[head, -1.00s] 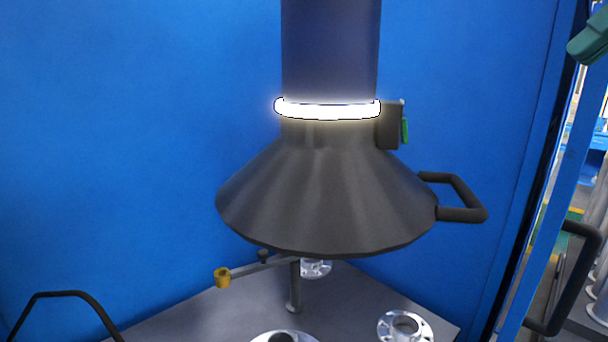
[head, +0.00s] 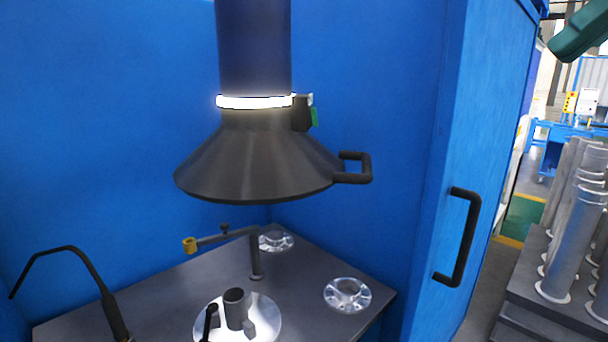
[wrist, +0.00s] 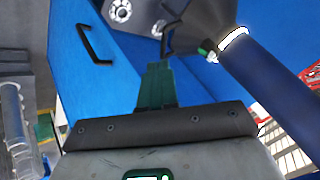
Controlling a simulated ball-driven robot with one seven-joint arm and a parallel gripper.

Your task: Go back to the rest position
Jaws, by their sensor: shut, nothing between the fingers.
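My gripper's dark green fingers (wrist: 156,86) stand together in the middle of the wrist view, shut with nothing between them. Beyond their tips in that view are the work table and the dark hood. In the head view a dark green part of my arm's end (head: 580,30) enters at the top right corner, clear of everything around it; the rest of the arm is out of frame there.
The grey conical hood (head: 255,165) with a side handle hangs over a dark table (head: 165,290) bearing flanged parts (head: 347,294) and a bent post. A blue wall panel (head: 425,150) with a black handle (head: 463,238) stands right. Several metal cylinders (head: 568,255) stand on a far-right rack.

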